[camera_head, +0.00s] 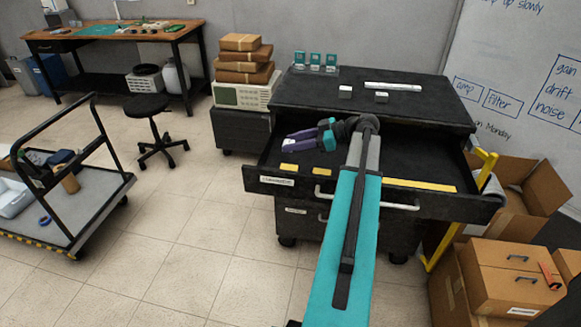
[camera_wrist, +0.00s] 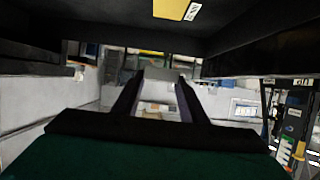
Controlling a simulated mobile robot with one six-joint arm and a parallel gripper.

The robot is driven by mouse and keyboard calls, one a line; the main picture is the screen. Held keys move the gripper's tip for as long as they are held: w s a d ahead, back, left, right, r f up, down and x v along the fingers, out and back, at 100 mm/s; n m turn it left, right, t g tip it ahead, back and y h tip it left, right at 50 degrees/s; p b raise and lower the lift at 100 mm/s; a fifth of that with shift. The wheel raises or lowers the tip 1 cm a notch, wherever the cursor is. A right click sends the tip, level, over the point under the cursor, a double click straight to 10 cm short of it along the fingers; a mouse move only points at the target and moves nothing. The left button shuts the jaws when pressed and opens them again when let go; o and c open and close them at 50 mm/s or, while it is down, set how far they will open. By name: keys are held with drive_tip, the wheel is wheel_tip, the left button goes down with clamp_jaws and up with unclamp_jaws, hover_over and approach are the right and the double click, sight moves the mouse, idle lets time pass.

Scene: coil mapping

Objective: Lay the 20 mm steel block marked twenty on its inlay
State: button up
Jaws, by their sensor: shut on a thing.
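My gripper (camera_head: 292,142) has purple fingers and points left, above the left part of the open drawer (camera_head: 400,200). In the wrist view my gripper (camera_wrist: 160,84) is shut on a pale grey block (camera_wrist: 165,74) at the fingertips. A labelled yellow patch (camera_wrist: 177,9) shows at the top of the wrist view.
Two small steel blocks (camera_head: 345,92) (camera_head: 381,97) and a pale bar (camera_head: 393,86) lie on the black cabinet top (camera_head: 430,105). Several teal cards (camera_head: 315,60) stand behind them. The drawer's walls surround the inlays. Cardboard boxes (camera_head: 505,275) stand right of the cabinet.

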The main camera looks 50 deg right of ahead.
drive_tip(key=p, duration=0.1)
hover_over(293, 169)
drive_tip(key=shift+s+f, duration=0.15)
drive_tip(key=shift+f, duration=2.6)
drive_tip(key=shift+f, duration=0.1)
drive_tip(key=shift+f+p, duration=0.75)
drive_tip(key=shift+f, duration=1)
drive_tip(key=shift+f, duration=0.15)
drive_tip(key=o, duration=1.1)
drive_tip(key=shift+r, duration=0.2)
drive_tip(key=b+v, duration=0.3)
drive_tip(key=v, duration=0.7)
drive_tip(key=shift+s+d+f+b, duration=0.1)
drive_tip(key=shift+b, duration=0.2)
drive_tip(key=shift+v, duration=0.95)
